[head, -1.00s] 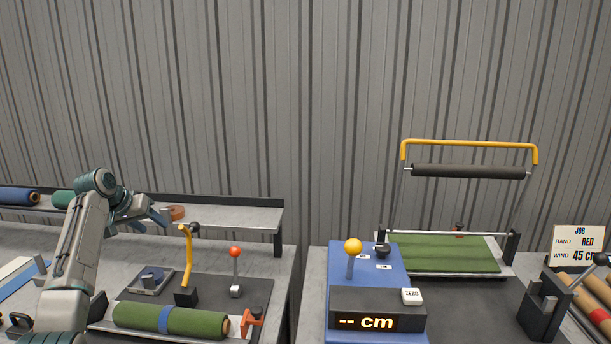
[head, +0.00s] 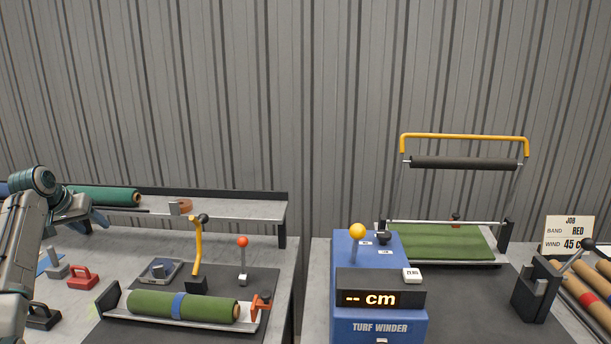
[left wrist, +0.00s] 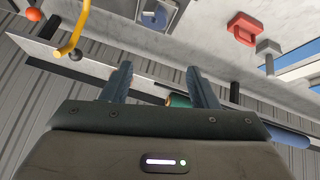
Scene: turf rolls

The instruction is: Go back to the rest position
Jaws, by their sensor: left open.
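My left gripper (head: 98,220) is at the left of the head view, above the left bench and in front of the shelf. It is open and empty. In the left wrist view its two fingers (left wrist: 158,85) stand apart with nothing held between them. My left arm is folded at the picture's left edge, partly cut off. My right gripper is not in view.
A green turf roll with a blue band (head: 180,307) lies in a tray on the left bench. Near it stand a yellow bent handle (head: 196,255) and a red-knobbed lever (head: 243,262). The blue turf winder (head: 377,326) stands on the right bench.

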